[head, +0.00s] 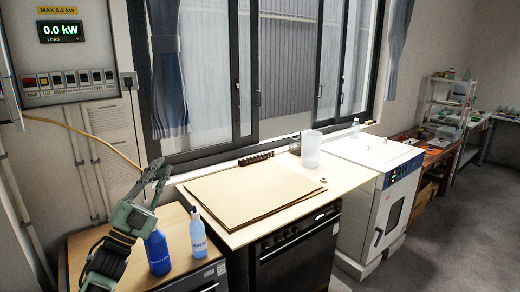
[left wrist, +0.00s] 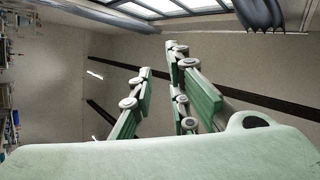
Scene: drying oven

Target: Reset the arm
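My left arm (head: 115,250) comes in at the lower left of the head view, green-grey with a black wrapped section. My left gripper (head: 155,178) is raised above the wooden cabinet at the left, pointing up and to the right, near the wall below the window. In the left wrist view the two fingers of the left gripper (left wrist: 160,80) stand apart with only bare wall behind the gap, so it is open and empty. My right arm and gripper are not in view.
A blue bottle (head: 157,253) and a light-blue spray bottle (head: 198,233) stand beside my left arm. Cardboard sheets (head: 255,190) lie on the middle counter, with a clear beaker (head: 311,149) behind. A white drying oven (head: 390,205), door shut, stands right. Floor at right is free.

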